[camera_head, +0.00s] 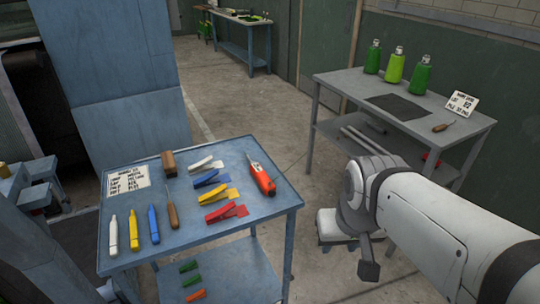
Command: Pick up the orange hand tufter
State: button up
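The orange hand tufter (263,180), with a red-orange body and a pale tip, lies at the right side of the blue table's top. It points toward the far edge. My gripper (354,256) is off to the right of the table and apart from the tufter, over the floor. Its finger parts point downward and are partly hidden by my wrist. Whether they are open or shut is unclear, and I see nothing held in them.
The blue table (235,222) also holds white, blue and red clips (221,213), markers (154,223), an awl (172,209), a wooden block (169,164) and a card (128,180). A grey bench (455,144) with green bottles (396,65) stands at right. Floor between is clear.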

aim_at(262, 178)
jog(key=u, duration=0.2)
jog(key=i, duration=0.85)
jog(key=z, duration=0.1)
